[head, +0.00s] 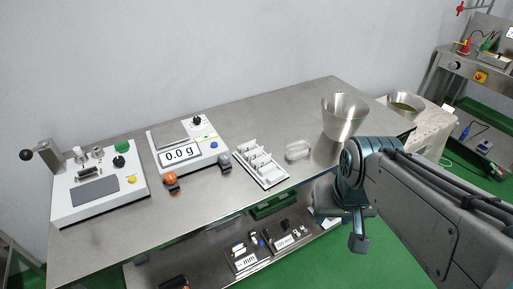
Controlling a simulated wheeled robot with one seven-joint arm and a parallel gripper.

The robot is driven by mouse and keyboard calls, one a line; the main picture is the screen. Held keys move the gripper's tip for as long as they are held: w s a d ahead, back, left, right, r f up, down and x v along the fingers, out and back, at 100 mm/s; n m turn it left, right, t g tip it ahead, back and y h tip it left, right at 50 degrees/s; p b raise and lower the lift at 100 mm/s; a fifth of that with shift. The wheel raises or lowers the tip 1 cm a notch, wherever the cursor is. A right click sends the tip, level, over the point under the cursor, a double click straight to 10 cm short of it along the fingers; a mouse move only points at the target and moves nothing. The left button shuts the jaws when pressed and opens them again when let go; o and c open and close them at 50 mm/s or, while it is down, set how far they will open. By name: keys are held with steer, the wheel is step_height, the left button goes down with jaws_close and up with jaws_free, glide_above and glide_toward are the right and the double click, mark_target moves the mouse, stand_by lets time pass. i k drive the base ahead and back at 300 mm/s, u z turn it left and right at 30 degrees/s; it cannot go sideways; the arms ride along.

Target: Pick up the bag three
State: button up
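A white rack (262,167) with numbered slots stands near the front edge of the table, right of the scale. A mark that looks like a 3 shows on it, toward the left. Pale upright pieces stand in its slots. They are too small to tell which is bag three, or whether they are bags. My arm reaches in from the right and bends down at the table's front edge. My gripper (358,243) seems to be the dark end part below the bend, apart from the rack and to its right. Its fingers are not clear, and nothing is seen held.
A scale (190,148) reading 0.0 g and a white lever machine (98,185) stand to the left. A small clear dish (298,150) and a tall metal cup (343,112) stand right of the rack. A lower shelf (215,265) holds labelled trays.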

mark_target(256, 152)
steer(key=u, duration=0.55)
steer(key=i, duration=0.7)
steer(key=u, duration=0.4)
